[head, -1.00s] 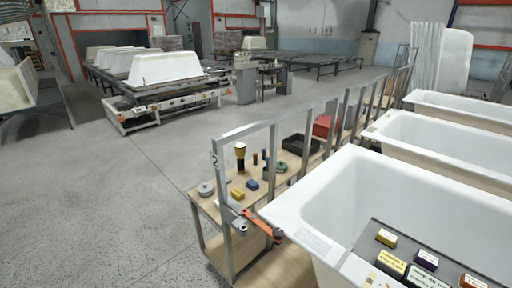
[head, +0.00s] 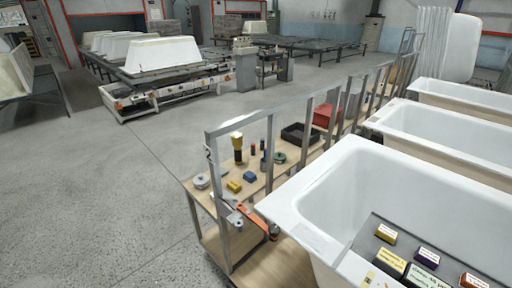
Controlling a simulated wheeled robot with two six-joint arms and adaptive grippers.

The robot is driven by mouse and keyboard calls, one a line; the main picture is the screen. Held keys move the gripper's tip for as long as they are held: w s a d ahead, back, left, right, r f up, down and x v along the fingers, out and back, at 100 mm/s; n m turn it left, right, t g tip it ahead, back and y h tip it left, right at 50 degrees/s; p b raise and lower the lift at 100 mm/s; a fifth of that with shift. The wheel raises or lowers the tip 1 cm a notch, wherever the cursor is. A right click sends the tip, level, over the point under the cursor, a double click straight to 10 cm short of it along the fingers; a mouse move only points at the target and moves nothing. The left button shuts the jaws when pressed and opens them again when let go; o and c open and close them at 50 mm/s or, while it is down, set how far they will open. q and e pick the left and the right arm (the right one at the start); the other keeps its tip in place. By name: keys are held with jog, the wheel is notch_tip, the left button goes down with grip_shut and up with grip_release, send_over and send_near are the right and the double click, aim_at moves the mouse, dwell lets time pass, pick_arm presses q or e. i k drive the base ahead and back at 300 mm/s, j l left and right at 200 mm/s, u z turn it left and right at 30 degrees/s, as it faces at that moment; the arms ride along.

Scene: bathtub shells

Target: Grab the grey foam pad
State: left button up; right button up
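I cannot make out a grey foam pad for certain in the head view. A wooden bench (head: 262,180) holds small items: a round grey roll (head: 201,181), a yellow block (head: 234,186), a blue block (head: 250,176), a green ring (head: 279,157) and a dark upright tool with a yellow top (head: 238,146). The grey roll looks like a ring rather than a flat pad. Neither of my grippers shows in the view.
A metal frame (head: 300,110) rises along the bench. A grey tool and an orange tool (head: 262,222) are at its near end. White bathtubs (head: 335,185) stand at right. A dark tray (head: 352,262) holds labelled boxes. Open concrete floor lies left.

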aim_at(224, 172)
jog(key=i+j+z, duration=0.1)
jog(key=j, duration=0.3)
jog(key=i+j+z, duration=0.1)
jog(key=i+j, duration=0.2)
jog(key=i+j+z, duration=0.1)
jog(key=j, duration=0.4)
jog(key=i+j+z, duration=0.15)
jog(key=j, duration=0.25)
jog(key=i+j+z, duration=0.1)
jog(key=j, duration=0.35)
jog(key=i+j+z, duration=0.1)
jog(key=j, duration=0.35)
jog(key=i+j+z, duration=0.1)
jog(key=j, duration=0.35)
jog(key=i+j+z, duration=0.1)
jog(key=j, duration=0.35)
jog(key=i, duration=0.05)
